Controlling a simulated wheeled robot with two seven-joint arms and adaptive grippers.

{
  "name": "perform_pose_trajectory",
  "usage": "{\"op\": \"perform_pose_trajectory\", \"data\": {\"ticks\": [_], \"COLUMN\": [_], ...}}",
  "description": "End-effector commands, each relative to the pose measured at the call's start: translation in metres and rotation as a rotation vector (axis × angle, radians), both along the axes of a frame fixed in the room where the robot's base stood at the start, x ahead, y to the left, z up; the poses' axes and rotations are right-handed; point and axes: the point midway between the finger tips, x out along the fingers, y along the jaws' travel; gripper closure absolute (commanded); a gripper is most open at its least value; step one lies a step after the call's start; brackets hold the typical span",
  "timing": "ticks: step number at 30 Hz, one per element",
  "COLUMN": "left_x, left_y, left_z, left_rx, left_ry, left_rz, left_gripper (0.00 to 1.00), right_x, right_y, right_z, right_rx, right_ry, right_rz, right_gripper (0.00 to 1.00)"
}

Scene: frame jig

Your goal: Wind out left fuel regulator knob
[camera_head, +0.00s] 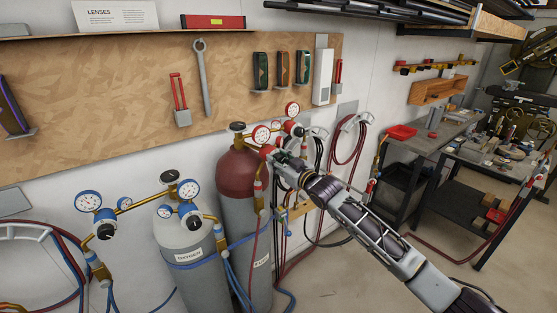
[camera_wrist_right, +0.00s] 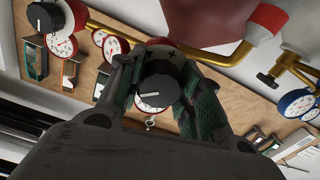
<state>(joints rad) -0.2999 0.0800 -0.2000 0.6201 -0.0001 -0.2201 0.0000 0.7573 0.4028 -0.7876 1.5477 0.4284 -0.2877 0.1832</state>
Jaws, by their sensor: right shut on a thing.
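The left fuel regulator, with its red-rimmed gauges (camera_head: 261,135), sits at the top of the maroon-shouldered fuel cylinder (camera_head: 238,172). My right gripper (camera_head: 273,157) reaches it from the lower right and hides most of its knob in the head view. In the wrist view the black knob (camera_wrist_right: 158,84), with a white pointer line, stands between the green-padded fingers of my right gripper (camera_wrist_right: 155,95), which is shut on it. A plus mark shows on the dial behind the knob. My left gripper is not in view.
A second red-gauged regulator (camera_head: 297,129) is close behind; its black knob (camera_wrist_right: 44,16) shows in the wrist view. The white oxygen cylinder (camera_head: 184,235) with blue gauges (camera_head: 88,201) stands at the left. Red hoses (camera_head: 347,147) hang on the wall. A cluttered workbench (camera_head: 450,137) is at the right.

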Motion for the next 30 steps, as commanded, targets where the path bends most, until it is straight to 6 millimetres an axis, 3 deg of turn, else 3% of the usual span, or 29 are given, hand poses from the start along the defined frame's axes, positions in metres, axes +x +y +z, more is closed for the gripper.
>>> {"op": "perform_pose_trajectory", "data": {"ticks": [18, 30], "left_x": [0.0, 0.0], "left_y": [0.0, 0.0], "left_z": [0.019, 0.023], "left_rx": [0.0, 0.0], "left_ry": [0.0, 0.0], "left_rz": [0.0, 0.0], "left_gripper": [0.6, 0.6], "right_x": [0.0, 0.0], "right_y": [0.0, -0.001], "right_z": [-0.004, -0.005], "right_rx": [-0.462, -0.606], "right_ry": [-0.324, -0.429], "right_rz": [0.001, 0.001], "right_gripper": [0.89, 0.89]}}
